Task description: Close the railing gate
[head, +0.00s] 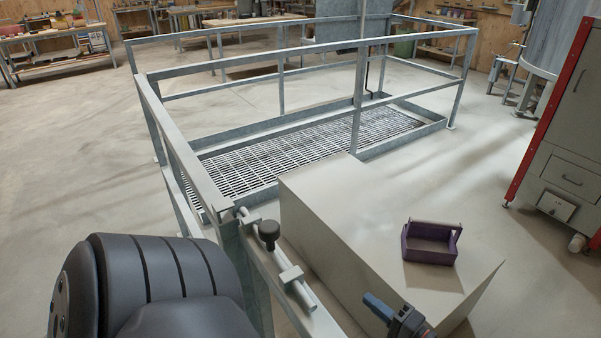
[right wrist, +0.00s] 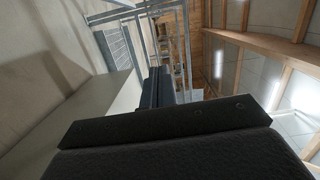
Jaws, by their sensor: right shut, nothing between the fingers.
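The grey metal railing (head: 310,50) stands around a floor grating (head: 300,155). A near rail section (head: 185,140) runs from the far left corner toward me and ends at a post. Beside that post is a sliding bolt (head: 300,285) with a black knob (head: 268,232), on a bar running to the bottom edge. I cannot tell clearly which section is the gate leaf or how far it stands open. My right gripper (head: 378,308) is shut and empty, low in front of the beige block, right of the bolt and apart from it. My left gripper is not in view.
A large beige block (head: 350,220) stands beside the grating, with a dark purple tote (head: 430,243) on its top. A red-edged grey cabinet (head: 565,140) stands at the right. Workbenches (head: 55,40) line the back. The floor at left is clear.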

